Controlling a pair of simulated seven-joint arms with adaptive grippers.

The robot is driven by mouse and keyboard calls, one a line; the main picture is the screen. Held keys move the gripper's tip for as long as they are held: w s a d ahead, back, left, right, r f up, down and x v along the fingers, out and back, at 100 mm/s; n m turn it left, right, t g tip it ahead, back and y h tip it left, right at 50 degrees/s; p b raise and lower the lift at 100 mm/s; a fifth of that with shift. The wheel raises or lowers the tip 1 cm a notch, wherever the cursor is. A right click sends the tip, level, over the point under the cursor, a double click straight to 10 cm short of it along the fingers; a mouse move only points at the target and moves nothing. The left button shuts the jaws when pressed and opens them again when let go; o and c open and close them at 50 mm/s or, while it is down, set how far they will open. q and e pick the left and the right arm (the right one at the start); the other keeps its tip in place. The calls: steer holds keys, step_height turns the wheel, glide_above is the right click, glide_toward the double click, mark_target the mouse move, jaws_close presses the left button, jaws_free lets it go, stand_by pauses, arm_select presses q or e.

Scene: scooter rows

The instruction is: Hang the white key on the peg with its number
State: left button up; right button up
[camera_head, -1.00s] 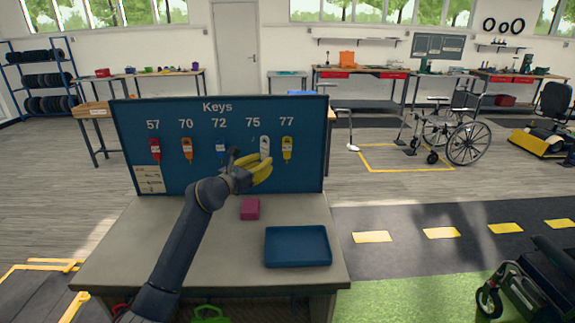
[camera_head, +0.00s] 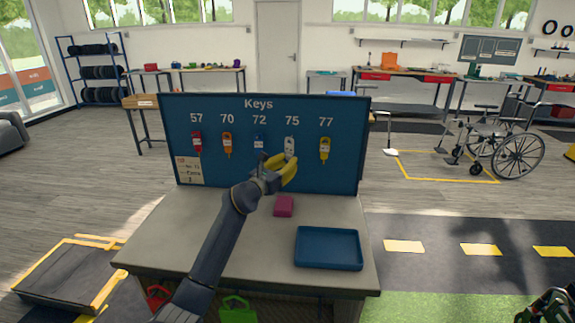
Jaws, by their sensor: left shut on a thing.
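The blue key board (camera_head: 340,175) stands upright on the table, with the numbers 57, 70, 72, 75 and 77 in a row. The white key (camera_head: 290,145) is at the board under number 75. My left gripper (camera_head: 289,163), with yellow fingers, is at its lower end and shut on it. I cannot tell whether its hole is over the peg. A red key (camera_head: 197,142) hangs under 57, an orange key (camera_head: 227,144) under 70, a blue key (camera_head: 259,143) under 72 and a yellow key (camera_head: 325,149) under 77.
A blue tray (camera_head: 328,262) lies empty at the right front of the grey table (camera_head: 190,240). A pink block (camera_head: 284,206) lies below the gripper. A paper note (camera_head: 190,170) is on the board's lower left. The table's left part is clear.

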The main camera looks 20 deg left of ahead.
arm_select(q)
steer(key=shift+w+a+f, duration=0.1)
steer(key=shift+w+a, duration=0.1)
steer(key=shift+w, duration=0.85)
steer(key=shift+w+a+f, duration=0.1)
steer(key=shift+w+a, duration=0.1)
steer(key=shift+w, duration=1)
jaws_close()
steer(key=shift+w+a+f, duration=0.15)
steer(key=shift+w+f, duration=0.05)
steer(key=shift+w, duration=0.5)
steer(key=shift+w+a+f, duration=0.15)
steer(key=shift+w+f, duration=0.05)
steer(key=shift+w, duration=0.5)
steer(key=shift+f, duration=0.1)
steer(key=shift+w+f, duration=0.1)
steer(key=shift+f, duration=0.05)
steer(key=o, duration=0.9)
jaws_free()
